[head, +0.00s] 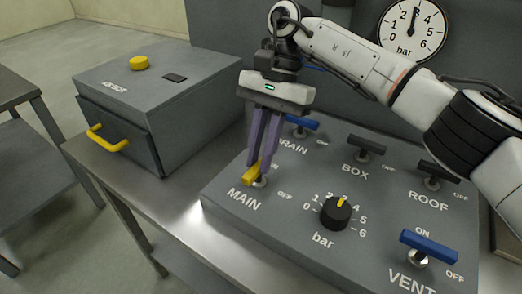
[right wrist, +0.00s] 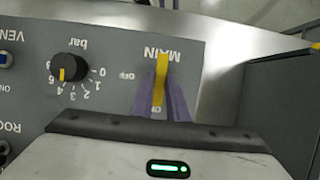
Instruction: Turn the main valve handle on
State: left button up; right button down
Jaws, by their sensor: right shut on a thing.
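The yellow main valve handle (head: 249,177) sits on the sloped grey panel above the MAIN label. My right gripper (head: 261,172) comes down from above, its purple fingers shut on the handle. In the right wrist view the handle (right wrist: 161,72) lies between the two fingers (right wrist: 162,88). Its long bar runs from near the MAIN lettering toward the partly covered ON mark, with the OFF mark to one side. In the head view the fingers hide part of the handle and its ON mark. My left gripper is not in view.
A black bar knob (head: 336,213) stands right of the handle. The blue drain handle (head: 302,122), dark box handle (head: 367,144), dark roof handle (head: 437,171) and blue vent handle (head: 429,247) share the panel. A grey box (head: 175,100) with a yellow pull is at left. A gauge (head: 412,30) hangs behind.

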dwell(0.4)
jog(key=c, duration=1.7)
grip_release()
jog(key=shift+r, duration=0.1)
jog(key=shift+w+r, duration=0.15)
jog(key=shift+r, duration=0.15)
jog(key=shift+p+v, duration=1)
jog(key=shift+v, duration=3.75)
